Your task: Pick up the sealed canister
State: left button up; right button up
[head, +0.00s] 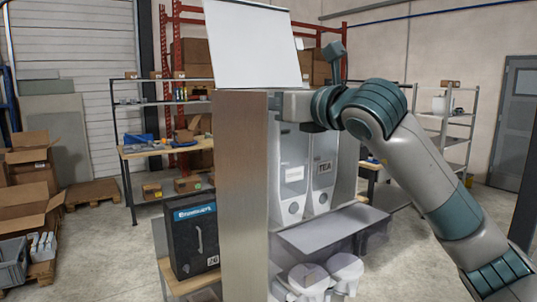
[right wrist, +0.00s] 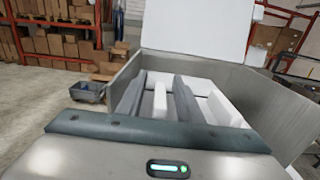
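Two clear containers with round white tops, one on the left (head: 308,277) and one on the right (head: 346,266), stand low in front of the dispensers in the head view. I cannot tell whether either is the sealed canister. My right gripper (head: 294,106) is high at the dispenser row, partly behind a metal panel. I see no clear grip on anything. My left gripper is not in view.
A black box (head: 193,240) stands to the left.

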dwell(0.3)
grip_shut()
jog(key=shift+r, duration=0.1)
dwell(1.2)
